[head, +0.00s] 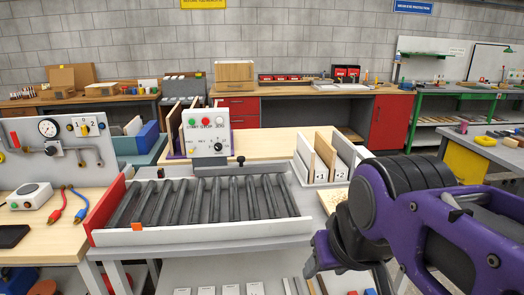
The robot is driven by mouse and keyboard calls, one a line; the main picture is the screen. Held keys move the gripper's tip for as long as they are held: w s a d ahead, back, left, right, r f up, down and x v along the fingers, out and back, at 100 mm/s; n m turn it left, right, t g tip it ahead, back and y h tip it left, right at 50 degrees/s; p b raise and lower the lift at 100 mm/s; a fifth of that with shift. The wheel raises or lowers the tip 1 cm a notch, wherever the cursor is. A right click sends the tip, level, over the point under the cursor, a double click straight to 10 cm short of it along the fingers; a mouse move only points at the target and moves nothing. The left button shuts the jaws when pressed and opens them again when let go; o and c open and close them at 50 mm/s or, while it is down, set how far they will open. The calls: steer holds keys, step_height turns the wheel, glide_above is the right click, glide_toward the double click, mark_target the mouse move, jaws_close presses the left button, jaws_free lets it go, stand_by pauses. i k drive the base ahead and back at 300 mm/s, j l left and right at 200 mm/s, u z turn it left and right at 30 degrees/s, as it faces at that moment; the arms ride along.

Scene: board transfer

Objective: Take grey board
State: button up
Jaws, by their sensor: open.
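A white rack (308,177) with numbered slots stands right of the roller conveyor. It holds upright boards: a tan board (325,148) and pale grey-white boards (345,150) beside it. I cannot tell for sure which one is the grey board. Several more upright boards (174,127), brown and pale, stand behind the control box at the left. My purple gripper (325,262) is at the lower right, in front of and below the rack, apart from the boards. It is open, with nothing seen in it. My arm's dark wrist hides part of the area right of the rack.
The roller conveyor (205,225), with a red end plate (103,210), fills the middle front. A control box (208,135) stands behind it. A gauge panel (55,150) stands at left. A lower shelf (215,270) holds small pieces. The wooden tabletop (265,145) behind the conveyor has free room.

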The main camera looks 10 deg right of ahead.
mark_target(346, 152)
steer(key=i+l, duration=0.1)
steer(key=l, duration=0.35)
steer(key=i+l, duration=0.15)
steer(key=l, duration=0.25)
steer(key=i+l, duration=0.1)
steer(key=l, duration=0.35)
steer(key=i+l, duration=0.1)
steer(key=l, duration=0.35)
steer(key=i+l, duration=0.1)
steer(key=l, duration=0.3)
steer(key=i+l+z, duration=0.1)
steer(key=l, duration=0.35)
